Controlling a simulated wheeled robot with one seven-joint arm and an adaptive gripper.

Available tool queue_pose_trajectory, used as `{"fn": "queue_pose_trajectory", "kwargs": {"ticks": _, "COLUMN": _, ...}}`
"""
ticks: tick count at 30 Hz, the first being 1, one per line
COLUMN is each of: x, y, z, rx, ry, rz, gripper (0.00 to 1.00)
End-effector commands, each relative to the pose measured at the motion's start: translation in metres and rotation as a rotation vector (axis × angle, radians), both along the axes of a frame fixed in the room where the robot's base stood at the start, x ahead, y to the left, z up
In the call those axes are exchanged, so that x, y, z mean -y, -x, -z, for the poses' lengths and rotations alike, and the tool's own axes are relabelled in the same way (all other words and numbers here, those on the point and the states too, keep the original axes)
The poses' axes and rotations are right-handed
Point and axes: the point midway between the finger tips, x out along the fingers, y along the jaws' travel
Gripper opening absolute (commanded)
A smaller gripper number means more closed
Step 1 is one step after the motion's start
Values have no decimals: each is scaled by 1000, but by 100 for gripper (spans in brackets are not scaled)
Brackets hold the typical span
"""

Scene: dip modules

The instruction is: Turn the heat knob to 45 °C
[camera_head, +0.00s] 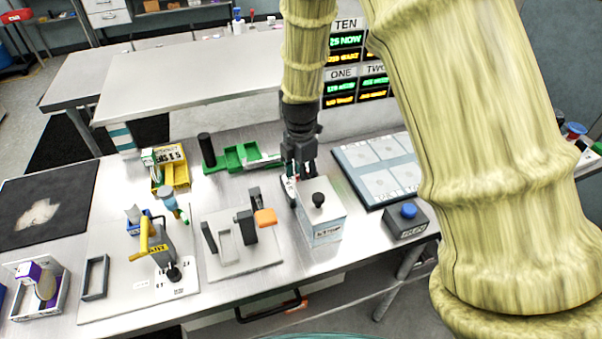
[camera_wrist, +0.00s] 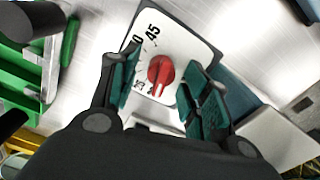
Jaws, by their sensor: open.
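The red heat knob (camera_wrist: 160,72) sits on a white dial plate (camera_wrist: 176,38) in a dark frame in the wrist view. The number 45 shows at the plate's upper part, with a partly hidden number ending in 0 beside it. The narrow ridge of the knob points down in the picture, away from the 45. My gripper (camera_wrist: 160,88) is open, with one green-padded finger on each side of the knob and visible space between. In the head view my gripper (camera_head: 299,172) is low over the bench behind the white box, and the red knob is hidden there.
A white box with a black knob (camera_head: 320,222) stands right in front of my gripper. A dark box with a blue button (camera_head: 408,213) is to its right. A green tray (camera_head: 232,158) lies left, and a fixture with an orange part (camera_head: 265,217) lies front left.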

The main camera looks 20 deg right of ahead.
Motion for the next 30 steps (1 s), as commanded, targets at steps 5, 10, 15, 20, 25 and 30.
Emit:
{"fn": "queue_pose_trajectory", "kwargs": {"ticks": 5, "x": 0, "y": 0, "z": 4, "rx": -1, "ry": 0, "rz": -1, "gripper": 47}}
{"fn": "queue_pose_trajectory", "kwargs": {"ticks": 10, "x": 0, "y": 0, "z": 4, "rx": -1, "ry": 0, "rz": -1, "gripper": 47}}
{"fn": "queue_pose_trajectory", "kwargs": {"ticks": 15, "x": 0, "y": 0, "z": 4, "rx": -1, "ry": 0, "rz": 0, "gripper": 23}}
{"fn": "queue_pose_trajectory", "kwargs": {"ticks": 20, "x": 0, "y": 0, "z": 4, "rx": -1, "ry": 0, "rz": 0, "gripper": 1}}
{"fn": "queue_pose_trajectory", "kwargs": {"ticks": 25, "x": 0, "y": 0, "z": 3, "rx": -1, "ry": 0, "rz": 6, "gripper": 1}}
{"fn": "queue_pose_trajectory", "kwargs": {"ticks": 30, "x": 0, "y": 0, "z": 3, "rx": -1, "ry": -1, "rz": 46, "gripper": 1}}
